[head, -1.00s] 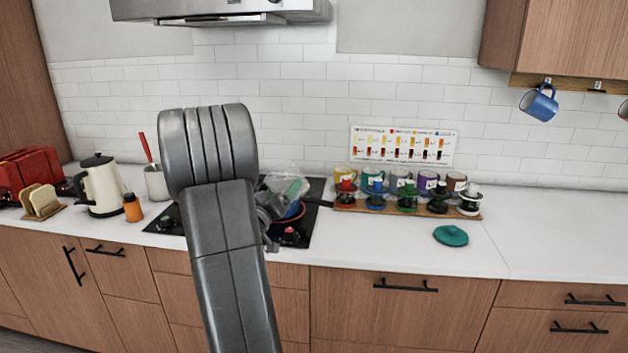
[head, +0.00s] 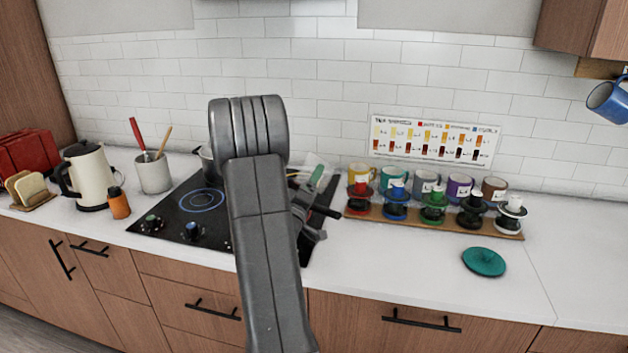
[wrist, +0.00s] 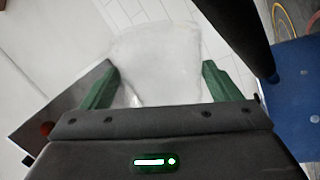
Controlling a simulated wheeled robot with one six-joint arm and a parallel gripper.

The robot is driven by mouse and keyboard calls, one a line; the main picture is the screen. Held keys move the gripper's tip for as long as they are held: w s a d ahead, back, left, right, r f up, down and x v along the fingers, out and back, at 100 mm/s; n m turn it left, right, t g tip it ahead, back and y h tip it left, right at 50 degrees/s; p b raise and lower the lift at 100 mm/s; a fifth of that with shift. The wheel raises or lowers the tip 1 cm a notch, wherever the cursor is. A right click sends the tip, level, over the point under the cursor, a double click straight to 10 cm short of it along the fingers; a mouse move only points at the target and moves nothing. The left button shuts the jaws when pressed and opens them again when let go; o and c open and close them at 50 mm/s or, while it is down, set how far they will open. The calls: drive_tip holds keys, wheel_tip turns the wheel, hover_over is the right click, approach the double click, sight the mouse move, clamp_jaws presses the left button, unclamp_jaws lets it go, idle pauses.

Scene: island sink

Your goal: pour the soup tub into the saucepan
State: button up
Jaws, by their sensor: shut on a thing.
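My gripper (head: 312,196) shows partly behind my arm in the head view, above the right part of the cooktop. In the wrist view its two green fingers (wrist: 157,88) are shut on a pale, translucent soup tub (wrist: 158,60). The tub also shows in the head view (head: 318,170), held up and looking tilted; its contents cannot be made out. A black handle (head: 326,212) sticks out to the right near my gripper; it may be the saucepan's, whose body my arm would hide. A grey metal pot (head: 207,160) is partly visible at the cooktop's back, left of my arm.
The black cooktop (head: 178,205) has front knobs. Right of it, a wooden rack (head: 385,212) holds coloured drippers, with mugs behind. A teal lid (head: 484,262) lies on the white counter. Left stand a utensil crock (head: 154,174), an orange bottle (head: 119,203) and a cream kettle (head: 90,177).

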sight(301, 175)
drive_tip(key=r+n+y+p, duration=0.1)
drive_tip(key=n+p, duration=0.1)
drive_tip(key=r+n+t+y+p, duration=0.1)
drive_tip(key=n+p, duration=0.1)
drive_tip(key=n, duration=0.1)
drive_tip(key=shift+w+a+r+p, duration=0.1)
drive_tip(key=shift+a+r+p, duration=0.1)
drive_tip(key=shift+p, duration=0.15)
drive_tip(key=shift+w+a+f+n+b, duration=0.1)
drive_tip(key=shift+a+f+n+b, duration=0.15)
drive_tip(key=shift+n, duration=0.45)
drive_tip(key=n+y, duration=0.1)
drive_tip(key=n, duration=0.1)
drive_tip(key=a+r+n+y, duration=0.1)
drive_tip(key=n, duration=0.1)
drive_tip(key=n+t+y, duration=0.1)
drive_tip(key=n, duration=0.2)
drive_tip(key=shift+w+a+r+y, duration=0.25)
drive_tip(key=shift+a+r+y, duration=0.05)
